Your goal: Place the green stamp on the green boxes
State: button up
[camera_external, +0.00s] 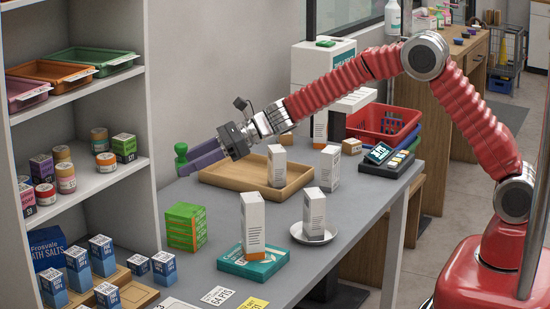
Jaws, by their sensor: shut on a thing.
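A small green stamp (181,152) with a rounded knob is at the tips of my gripper (187,160). The purple fingers are shut on it and hold it above the counter. The stack of green boxes (186,227) stands on the grey counter (210,265), below the stamp and close to the shelf unit. The stamp is apart from the boxes, with a clear gap between them. My arm reaches in from the right. The stamp's lower part is partly hidden by the fingers.
A shelf unit (150,130) borders the left. A red basket (385,122) sits behind.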

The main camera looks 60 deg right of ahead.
send_over(192, 209)
jog(key=shift+f, duration=3.05)
jog(key=shift+f, duration=0.15)
jog(key=shift+f, duration=1.75)
jog(key=o, duration=1.1)
jog(key=shift+f, duration=0.1)
jog(key=shift+c, duration=0.2)
jog(key=shift+v, duration=0.85)
jog(key=v, duration=1)
